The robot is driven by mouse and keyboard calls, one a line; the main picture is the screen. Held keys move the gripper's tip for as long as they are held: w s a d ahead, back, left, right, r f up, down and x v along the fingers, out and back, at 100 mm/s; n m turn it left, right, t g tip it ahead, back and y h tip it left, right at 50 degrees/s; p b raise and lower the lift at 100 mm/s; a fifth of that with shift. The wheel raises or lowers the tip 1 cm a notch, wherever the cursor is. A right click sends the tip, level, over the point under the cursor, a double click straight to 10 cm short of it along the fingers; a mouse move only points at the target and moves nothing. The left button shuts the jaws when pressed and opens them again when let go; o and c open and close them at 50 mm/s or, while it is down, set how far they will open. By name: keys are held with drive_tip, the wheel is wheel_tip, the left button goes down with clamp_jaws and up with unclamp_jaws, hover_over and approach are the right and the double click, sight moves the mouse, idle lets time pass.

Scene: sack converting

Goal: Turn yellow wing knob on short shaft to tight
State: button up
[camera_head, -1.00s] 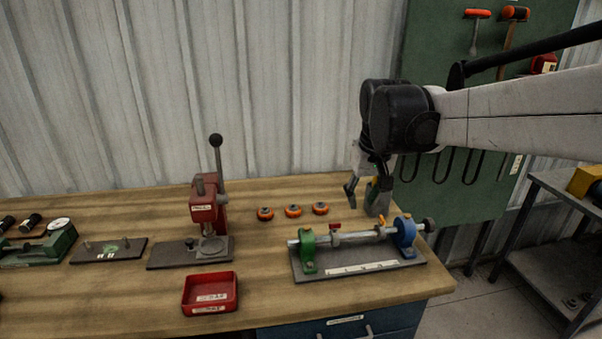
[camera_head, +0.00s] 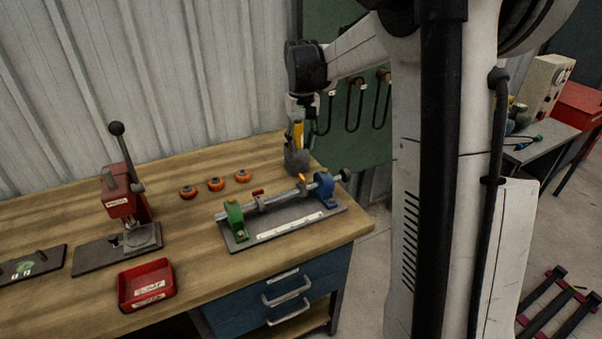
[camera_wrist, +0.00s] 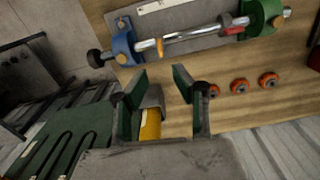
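A shaft fixture (camera_head: 282,224) stands at the right end of the bench, with a horizontal metal shaft (camera_head: 279,200) held between a green bracket (camera_head: 234,219) and a blue bracket (camera_head: 325,188). The yellow wing knob (camera_head: 301,179) is on the shaft near the blue bracket; it also shows in the wrist view (camera_wrist: 160,46). A red wing knob (camera_head: 258,192) sits nearer the green bracket. My gripper (camera_wrist: 161,78) is open and empty, apart from the yellow knob. In the head view it is behind the fixture, near the bench's back corner. The shaft's tightness cannot be seen.
A red press (camera_head: 122,198) and a red tray (camera_head: 146,285) are farther left. Bare bench lies between tray and fixture.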

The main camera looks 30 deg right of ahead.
sight(302, 176)
wheel_tip(302, 176, down, 11)
idle(0.4)
clamp_jaws()
